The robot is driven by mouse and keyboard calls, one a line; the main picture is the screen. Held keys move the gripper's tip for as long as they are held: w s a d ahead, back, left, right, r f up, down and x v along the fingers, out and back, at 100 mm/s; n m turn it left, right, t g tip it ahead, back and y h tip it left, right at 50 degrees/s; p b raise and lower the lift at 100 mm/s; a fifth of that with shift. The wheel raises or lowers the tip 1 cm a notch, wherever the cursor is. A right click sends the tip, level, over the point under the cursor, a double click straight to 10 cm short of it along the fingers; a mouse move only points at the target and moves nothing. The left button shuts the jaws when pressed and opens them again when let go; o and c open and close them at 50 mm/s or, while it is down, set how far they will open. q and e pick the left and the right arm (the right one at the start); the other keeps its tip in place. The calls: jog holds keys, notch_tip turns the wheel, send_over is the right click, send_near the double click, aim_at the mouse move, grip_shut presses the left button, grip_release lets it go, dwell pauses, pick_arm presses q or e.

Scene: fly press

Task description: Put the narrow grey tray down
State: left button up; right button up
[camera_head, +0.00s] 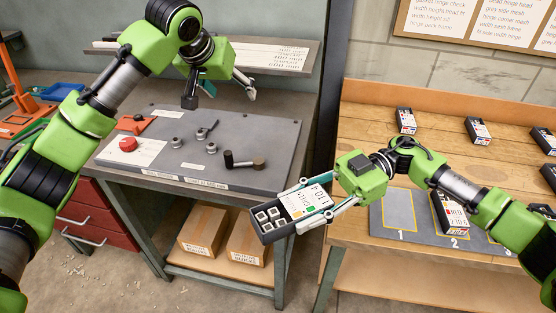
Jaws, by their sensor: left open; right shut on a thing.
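The narrow grey tray (268,235) is a dark grey box with several small light metal pieces in compartments at its left end and a white printed label on its right part. My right gripper (316,206) is shut on the tray. It holds it in the air, tilted in the picture, in front of the gap between the grey bench and the wooden table. My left gripper (220,93) is open and empty above the back of the grey bench, near the shelf.
The grey bench (265,130) bears a red knob (128,144), a crank handle (245,162) and small metal parts. The wooden table (365,135) bears several similar trays and a grey mat (392,212) with numbered outlines. One tray (448,212) is on outline 2; outline 1 looks empty.

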pick_arm(q)
jog(key=s+d+r+m+g, duration=0.25)
jog(key=s+d+m, duration=0.25)
jog(key=s+d, duration=0.6)
jog(key=m+g+y, duration=0.2)
jog(key=m+g, duration=0.3)
jog(key=m, duration=0.1)
send_over(278, 211)
jog(key=shift+t, duration=0.25)
notch_tip(278, 211, down, 12)
jog(key=shift+s+r, duration=0.1)
jog(key=shift+r, duration=0.05)
jog(key=c, duration=1.3)
jog(key=shift+o, duration=0.2)
pick_arm(e)
jog(key=o, duration=1.3)
jog(key=shift+c, duration=0.2)
